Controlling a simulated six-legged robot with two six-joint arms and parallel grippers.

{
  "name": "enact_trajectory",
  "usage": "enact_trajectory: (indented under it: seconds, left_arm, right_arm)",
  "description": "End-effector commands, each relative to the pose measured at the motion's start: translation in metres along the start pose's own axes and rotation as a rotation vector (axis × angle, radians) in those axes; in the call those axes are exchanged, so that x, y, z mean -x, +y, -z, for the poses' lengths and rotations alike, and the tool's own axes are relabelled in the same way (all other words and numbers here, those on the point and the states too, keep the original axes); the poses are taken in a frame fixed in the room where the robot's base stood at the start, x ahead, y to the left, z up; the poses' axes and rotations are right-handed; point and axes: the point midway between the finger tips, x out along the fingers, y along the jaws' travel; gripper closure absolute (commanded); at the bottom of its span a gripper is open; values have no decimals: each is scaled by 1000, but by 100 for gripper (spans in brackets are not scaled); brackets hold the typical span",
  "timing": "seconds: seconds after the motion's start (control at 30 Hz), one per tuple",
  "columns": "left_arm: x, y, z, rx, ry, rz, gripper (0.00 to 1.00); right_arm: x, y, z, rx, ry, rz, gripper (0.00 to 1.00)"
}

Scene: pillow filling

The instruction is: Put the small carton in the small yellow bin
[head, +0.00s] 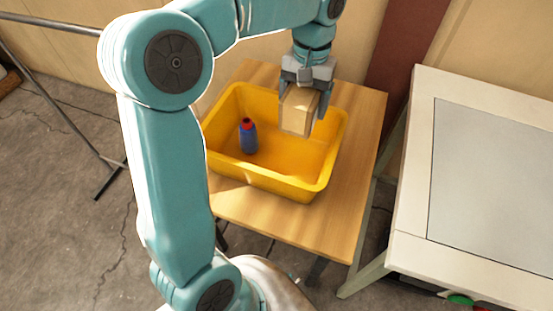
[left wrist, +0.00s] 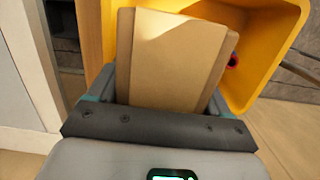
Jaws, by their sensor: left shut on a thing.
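The small carton (head: 298,111) is a light brown box. My left gripper (head: 306,97) is shut on it and holds it above the right back part of the small yellow bin (head: 265,183). The carton also shows large in the left wrist view (left wrist: 175,60), between the fingers, with the yellow bin (left wrist: 262,62) behind it. The carton appears slightly tilted and hides part of the bin's back rim in the head view. My right gripper is in neither view.
A blue bottle with a red cap (head: 248,137) stands in the bin's left part. The bin sits on a wooden table (head: 366,135). A white-framed machine or table with a grey top (head: 420,170) stands to the right. The bin's right floor is clear.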

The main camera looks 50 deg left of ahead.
Motion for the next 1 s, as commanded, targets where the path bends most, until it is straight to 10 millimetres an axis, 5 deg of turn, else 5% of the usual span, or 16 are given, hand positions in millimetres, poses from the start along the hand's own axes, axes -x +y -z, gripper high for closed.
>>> enact_trajectory:
  seconds: [0.5, 1.0]
  left_arm:
    - [-132, -1, 12, 14, -7, 0, 58]
    - [-194, -4, 22, 15, -4, -1, 58]
  right_arm:
    - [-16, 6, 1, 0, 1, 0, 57]
    - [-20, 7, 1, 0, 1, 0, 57]
